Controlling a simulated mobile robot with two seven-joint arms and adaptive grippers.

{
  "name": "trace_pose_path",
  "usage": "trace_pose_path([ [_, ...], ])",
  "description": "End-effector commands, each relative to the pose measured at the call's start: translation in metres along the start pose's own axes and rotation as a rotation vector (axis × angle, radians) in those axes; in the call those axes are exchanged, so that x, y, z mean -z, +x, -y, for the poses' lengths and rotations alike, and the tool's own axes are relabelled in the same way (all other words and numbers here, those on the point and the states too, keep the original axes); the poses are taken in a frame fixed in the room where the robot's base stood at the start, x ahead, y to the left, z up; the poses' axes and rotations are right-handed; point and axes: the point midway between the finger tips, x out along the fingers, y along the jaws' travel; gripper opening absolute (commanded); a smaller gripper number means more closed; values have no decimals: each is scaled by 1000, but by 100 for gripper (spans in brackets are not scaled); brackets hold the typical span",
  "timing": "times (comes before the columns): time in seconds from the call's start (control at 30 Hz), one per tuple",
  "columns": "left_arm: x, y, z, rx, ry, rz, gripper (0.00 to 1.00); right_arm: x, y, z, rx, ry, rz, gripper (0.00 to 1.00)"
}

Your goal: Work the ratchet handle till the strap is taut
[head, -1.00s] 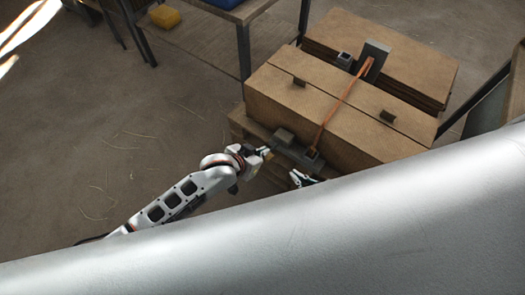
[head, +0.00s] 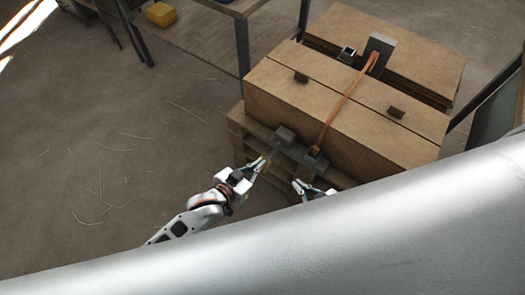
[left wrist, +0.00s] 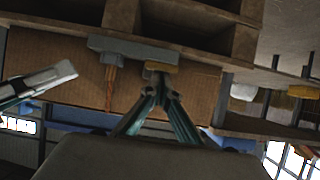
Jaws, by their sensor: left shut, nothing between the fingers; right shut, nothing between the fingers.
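The orange strap (head: 341,101) runs over the cardboard box (head: 345,110) from a grey upright plate (head: 381,47) at the back to the grey ratchet (head: 312,158) at the front. A thin handle with a brownish-yellow end (head: 268,162) points down to the left by the ratchet. That end also shows in the left wrist view (left wrist: 161,67). My left gripper (head: 260,166) is shut and empty, its tips at the handle end; I cannot tell whether they touch. My right gripper (head: 299,184) is shut and empty, below the ratchet and partly hidden by my own body.
The box stands on a wooden pallet (head: 242,128). Another cardboard stack (head: 412,55) lies behind. A table (head: 205,35) with a yellow item (head: 161,14) stands back left. The floor on the left is clear.

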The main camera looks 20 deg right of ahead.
Motion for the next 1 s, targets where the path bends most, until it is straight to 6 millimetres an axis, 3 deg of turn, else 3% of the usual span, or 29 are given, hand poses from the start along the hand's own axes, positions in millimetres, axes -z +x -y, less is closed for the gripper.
trace_pose_path([
  [0.1, -14, 3, 0, 1, -1, 7, 0, 4, 2, -3, -6, -2, -11, 0],
  [0.4, -31, 8, 0, 2, 1, 10, 0, 2, 5, -4, -9, -7, -10, 0],
  [1.0, -40, 9, -1, 0, 2, 20, 0, -2, 5, -3, -6, -7, -5, 0],
])
